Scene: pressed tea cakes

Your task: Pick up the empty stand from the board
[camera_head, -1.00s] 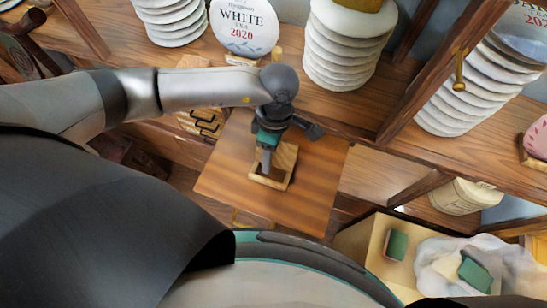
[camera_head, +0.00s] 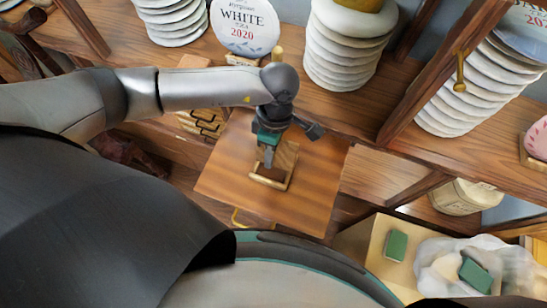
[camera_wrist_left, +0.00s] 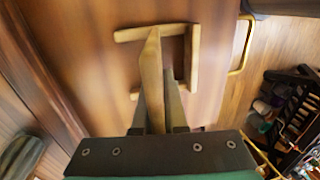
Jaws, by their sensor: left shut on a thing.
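The empty stand (camera_head: 287,160) is a small light-wood frame at the middle of the brown wooden board (camera_head: 315,200). My left gripper (camera_head: 268,160) points down at it and is shut on the stand. In the left wrist view, the fingers (camera_wrist_left: 155,115) close around a wooden upright of the stand (camera_wrist_left: 151,70), with its base bars beyond on the board (camera_wrist_left: 85,35). Whether the base touches the board or hangs just above it, I cannot tell. The arm and gripper hide part of the stand. My right gripper is not in view.
Stacks of white wrapped cakes (camera_head: 350,50) and a cake labelled WHITE 2020 (camera_head: 243,25) stand on the shelf behind. A wooden post (camera_head: 435,70) rises to the right. A box with green blocks (camera_head: 397,245) is at lower right.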

